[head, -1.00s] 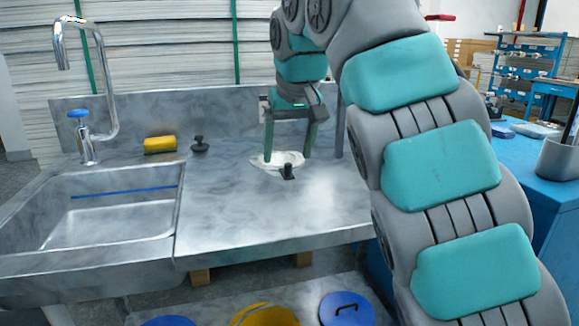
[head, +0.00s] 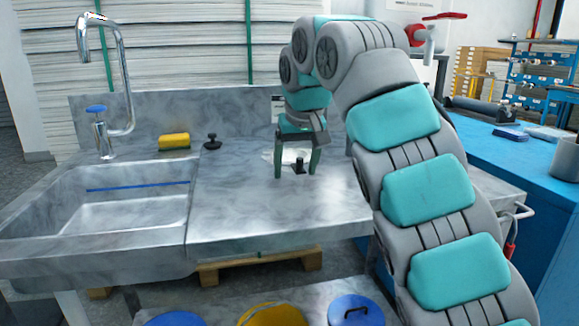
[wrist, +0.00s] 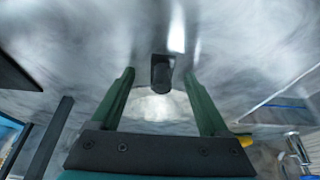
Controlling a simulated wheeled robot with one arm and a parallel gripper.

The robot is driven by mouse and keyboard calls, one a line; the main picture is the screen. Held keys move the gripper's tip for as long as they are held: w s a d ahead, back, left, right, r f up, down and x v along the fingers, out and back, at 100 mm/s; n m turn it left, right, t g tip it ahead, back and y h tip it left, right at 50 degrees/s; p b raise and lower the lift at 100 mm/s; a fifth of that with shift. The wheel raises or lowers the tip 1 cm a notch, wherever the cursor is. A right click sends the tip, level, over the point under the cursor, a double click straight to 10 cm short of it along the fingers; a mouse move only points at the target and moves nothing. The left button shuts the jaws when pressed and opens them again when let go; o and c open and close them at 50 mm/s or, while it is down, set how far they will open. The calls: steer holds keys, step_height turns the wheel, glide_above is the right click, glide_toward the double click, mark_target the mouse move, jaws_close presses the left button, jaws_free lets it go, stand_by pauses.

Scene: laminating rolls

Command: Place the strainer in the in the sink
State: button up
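A small upright black knob (head: 299,166) stands on the steel counter, probably the strainer's handle; its base is hard to make out. My gripper (head: 297,174) points down with its two green fingers open, one on each side of the knob in the head view. In the wrist view the black knob (wrist: 161,70) lies between and just beyond the open fingertips (wrist: 158,75), apart from both fingers. The sink (head: 110,222) is an empty steel basin at the left, with a blue line along its inner wall.
A yellow sponge (head: 174,141) and a black plug-like piece (head: 212,142) lie behind the sink's right edge. A tall faucet (head: 122,80) rises behind the basin. A whitish flat item (head: 270,155) lies behind the knob. The counter (head: 240,205) between sink and gripper is clear.

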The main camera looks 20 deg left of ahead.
jaws_close()
stand_by(0.4)
